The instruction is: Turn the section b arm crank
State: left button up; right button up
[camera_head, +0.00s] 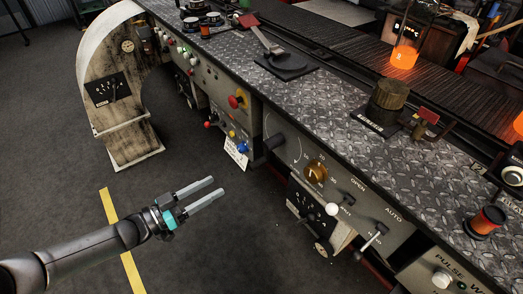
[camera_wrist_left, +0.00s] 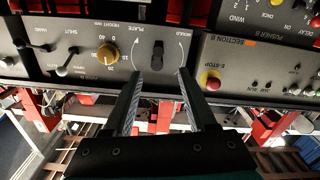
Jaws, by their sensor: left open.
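My left gripper (camera_head: 217,187) is open and empty in front of the console, with its fingers pointing right towards the panel. In the left wrist view, a black handle (camera_wrist_left: 157,56) on the grey panel, between the PLATE and MOULD markings, appears just beyond and between my open fingertips (camera_wrist_left: 160,72). In the head view this handle (camera_head: 275,142) sticks out of the panel, apart from the fingers. No label reading arm crank is legible. My right gripper is not in view.
Beside the handle are an amber dial (camera_head: 316,171), a white-knobbed lever (camera_head: 334,208) and an AUTO lever (camera_head: 372,240). A red emergency-stop button (camera_wrist_left: 210,80) is on the adjoining panel. A glowing orange piece (camera_head: 404,58) stands behind. The floor around my left arm is clear.

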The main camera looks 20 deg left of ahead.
aim_at(257, 161)
pick_arm(q)
jog(key=b+x, duration=0.3)
jog(key=x, duration=1)
jog(key=shift+d, duration=0.15)
jog(key=shift+b+x, duration=0.35)
jog(key=shift+x, duration=0.4)
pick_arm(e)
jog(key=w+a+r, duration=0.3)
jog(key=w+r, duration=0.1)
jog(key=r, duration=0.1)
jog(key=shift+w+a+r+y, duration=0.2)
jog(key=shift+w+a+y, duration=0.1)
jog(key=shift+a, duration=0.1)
pick_arm(q)
grip_shut()
